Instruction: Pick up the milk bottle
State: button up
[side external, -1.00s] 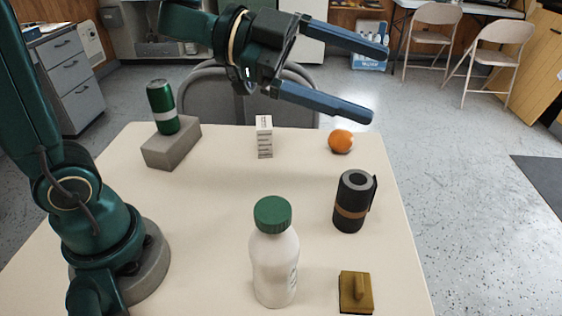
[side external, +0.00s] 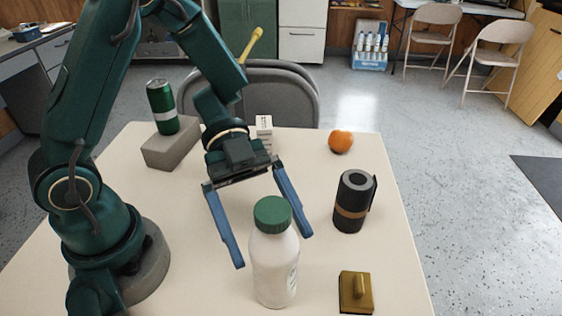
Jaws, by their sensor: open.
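The milk bottle (side external: 274,268) is white with a green cap and stands upright near the front middle of the table. My gripper (side external: 273,250) is open, with its two blue fingers spread and pointing down towards the front. In the picture, one finger is left of the bottle and the other reaches to the right of its cap. The bottle overlaps the space between the fingers. Its cap hides part of that space, and I cannot tell whether the fingers are level with the bottle or behind it. Nothing is held.
A black roll (side external: 353,203) with a brown band stands right of the bottle. A brown block with a handle (side external: 356,293) lies front right. An orange (side external: 341,141), a white box (side external: 264,133) and a green can (side external: 161,107) on a grey block (side external: 172,149) are farther back.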

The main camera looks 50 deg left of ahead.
aim_at(283, 281)
notch_tip(283, 281, down, 4)
jog(key=shift+r, duration=0.25)
jog(key=shift+d+f, duration=0.15)
jog(key=shift+x, duration=2.45)
jog(key=shift+c, duration=0.3)
grip_shut()
